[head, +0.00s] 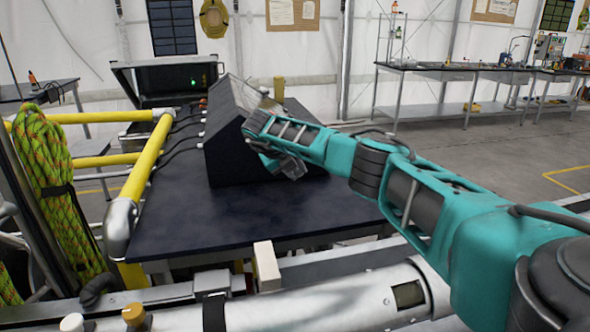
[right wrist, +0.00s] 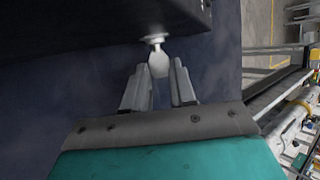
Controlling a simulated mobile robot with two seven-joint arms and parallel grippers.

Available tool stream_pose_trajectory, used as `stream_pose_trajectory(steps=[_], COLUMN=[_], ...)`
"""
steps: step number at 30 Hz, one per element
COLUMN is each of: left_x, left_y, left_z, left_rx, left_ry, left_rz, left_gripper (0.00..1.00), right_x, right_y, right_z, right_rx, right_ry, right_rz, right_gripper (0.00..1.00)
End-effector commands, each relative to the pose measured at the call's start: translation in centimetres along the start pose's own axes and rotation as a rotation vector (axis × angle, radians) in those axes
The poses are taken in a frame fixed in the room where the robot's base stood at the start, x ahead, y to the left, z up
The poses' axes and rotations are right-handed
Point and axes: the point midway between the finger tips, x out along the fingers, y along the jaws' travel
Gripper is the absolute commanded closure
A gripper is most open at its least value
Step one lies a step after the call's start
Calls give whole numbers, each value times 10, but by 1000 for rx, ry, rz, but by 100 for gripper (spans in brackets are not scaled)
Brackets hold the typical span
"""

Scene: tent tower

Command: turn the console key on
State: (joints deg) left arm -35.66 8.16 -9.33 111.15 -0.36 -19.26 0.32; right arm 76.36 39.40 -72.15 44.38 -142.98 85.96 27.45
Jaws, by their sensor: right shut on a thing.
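The console (head: 225,135) is a dark box with a sloped face, standing on the dark table. The console key (right wrist: 158,63) is a pale, flat-headed piece on a short stem at the console's edge in the right wrist view. My right gripper (right wrist: 160,76) has its two grey fingers on either side of the key head and is shut on it. In the head view my right gripper (head: 291,168) is at the console's right side, and the key is hidden there. My left gripper is not in view.
The dark table (head: 230,218) is bare in front of the console. Cables run from the console's left side past a yellow rail (head: 148,160). An open black case (head: 165,82) with a green light stands behind. A green rope coil (head: 55,165) hangs at left.

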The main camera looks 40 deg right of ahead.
Motion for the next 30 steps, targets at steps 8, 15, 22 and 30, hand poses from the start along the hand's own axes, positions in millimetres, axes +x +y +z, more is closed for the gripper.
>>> stream_pose_trajectory(steps=[8,15,22,30], left_x=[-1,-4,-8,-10], left_y=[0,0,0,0], left_z=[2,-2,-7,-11], left_rx=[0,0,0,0], left_ry=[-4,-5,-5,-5], left_rz=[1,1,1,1], left_gripper=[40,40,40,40], right_x=[0,-1,0,2], right_y=[0,-4,-9,-14], right_z=[0,1,0,0], right_rx=[2,31,91,165], right_ry=[0,0,1,-2], right_rz=[4,69,212,390], right_gripper=[100,100,100,100])
